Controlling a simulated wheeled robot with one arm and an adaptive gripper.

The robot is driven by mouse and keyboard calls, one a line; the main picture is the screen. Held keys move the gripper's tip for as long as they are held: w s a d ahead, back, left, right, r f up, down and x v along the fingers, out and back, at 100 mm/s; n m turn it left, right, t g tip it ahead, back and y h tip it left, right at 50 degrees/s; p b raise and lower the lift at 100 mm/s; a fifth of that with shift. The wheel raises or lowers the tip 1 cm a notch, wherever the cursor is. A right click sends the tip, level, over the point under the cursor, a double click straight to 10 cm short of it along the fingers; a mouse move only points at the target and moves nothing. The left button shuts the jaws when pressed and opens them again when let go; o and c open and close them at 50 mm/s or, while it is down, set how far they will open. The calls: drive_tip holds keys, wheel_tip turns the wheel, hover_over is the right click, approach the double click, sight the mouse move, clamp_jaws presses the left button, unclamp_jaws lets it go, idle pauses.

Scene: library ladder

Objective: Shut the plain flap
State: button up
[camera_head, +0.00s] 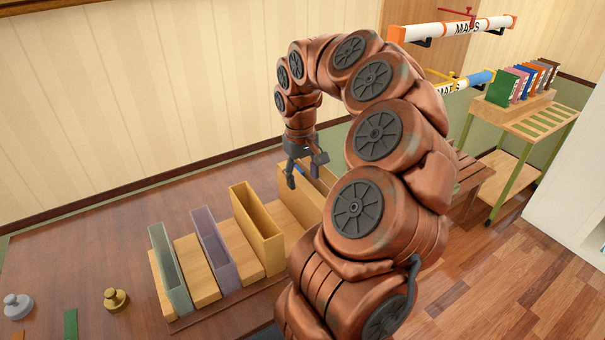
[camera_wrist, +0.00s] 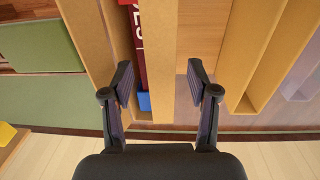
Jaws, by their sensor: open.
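I cannot make out a plain flap in either view. My gripper (camera_head: 306,174) points down over a light wooden slot box (camera_head: 322,183) at the right end of a row on the brown table. The wrist view shows its jaws (camera_wrist: 160,80) apart and empty, either side of a wooden wall (camera_wrist: 163,60) of that box. Inside its narrow slot stands a dark red spine with white letters (camera_wrist: 135,35), with a blue piece (camera_wrist: 144,101) at its near end. My arm hides much of this box in the head view.
Left of it stand a yellow holder (camera_head: 257,225), a purple holder (camera_head: 212,250) and a grey-green holder (camera_head: 170,270). Brass (camera_head: 116,299) and grey (camera_head: 17,306) weights stand far left. Map tubes (camera_head: 455,30) and a book cart (camera_head: 520,128) are at right.

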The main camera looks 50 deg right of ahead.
drive_tip(key=shift+f, duration=0.25)
drive_tip(key=shift+c, duration=0.3)
clamp_jaws()
drive_tip(key=shift+f+y+b, duration=0.15)
drive_tip(key=shift+y+b, duration=0.15)
drive_tip(key=shift+b, duration=0.4)
drive_tip(key=shift+o, duration=0.3)
unclamp_jaws()
